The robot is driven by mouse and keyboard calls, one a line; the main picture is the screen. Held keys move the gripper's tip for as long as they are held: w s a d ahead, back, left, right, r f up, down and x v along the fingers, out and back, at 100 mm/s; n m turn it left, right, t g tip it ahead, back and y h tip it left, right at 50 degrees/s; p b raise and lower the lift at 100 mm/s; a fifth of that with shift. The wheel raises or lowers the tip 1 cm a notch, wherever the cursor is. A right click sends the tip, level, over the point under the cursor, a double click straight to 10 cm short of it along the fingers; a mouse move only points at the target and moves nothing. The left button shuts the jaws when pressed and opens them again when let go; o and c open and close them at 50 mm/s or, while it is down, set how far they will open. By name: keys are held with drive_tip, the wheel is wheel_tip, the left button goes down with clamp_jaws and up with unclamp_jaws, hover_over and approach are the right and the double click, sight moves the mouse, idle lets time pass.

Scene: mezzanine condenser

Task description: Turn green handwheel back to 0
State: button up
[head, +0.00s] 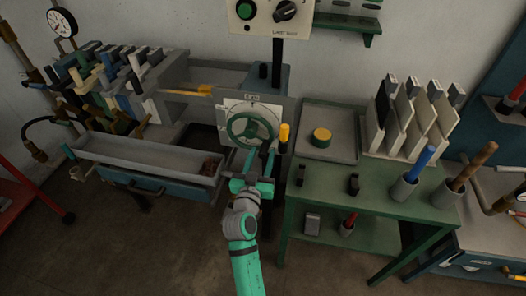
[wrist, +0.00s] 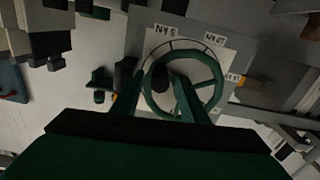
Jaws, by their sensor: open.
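The green handwheel (head: 251,131) is mounted upright on a pale square dial plate (head: 231,105), in the middle of the head view. In the wrist view the handwheel (wrist: 215,85) shows its rim, spokes and a dark round knob (wrist: 166,74). Labels stand around it on the plate, too small and blurred to read surely. My gripper (head: 261,158) is in front of the lower part of the wheel, fingers pointing at it. In the wrist view my gripper (wrist: 160,100) has its fingers apart, with the knob showing between the tips. Contact cannot be told.
A yellow cylinder (head: 284,132) stands just right of the wheel. A grey trough (head: 140,154) lies to the left. A green table (head: 330,181) to the right bears a tray (head: 343,120), white plates (head: 405,130) and cups. A control box (head: 268,16) hangs above.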

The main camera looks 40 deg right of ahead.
drive_tip(key=shift+x, duration=1.25)
drive_tip(key=shift+c, duration=0.2)
clamp_jaws()
drive_tip(key=shift+w+a, duration=0.1)
drive_tip(key=shift+w, duration=0.05)
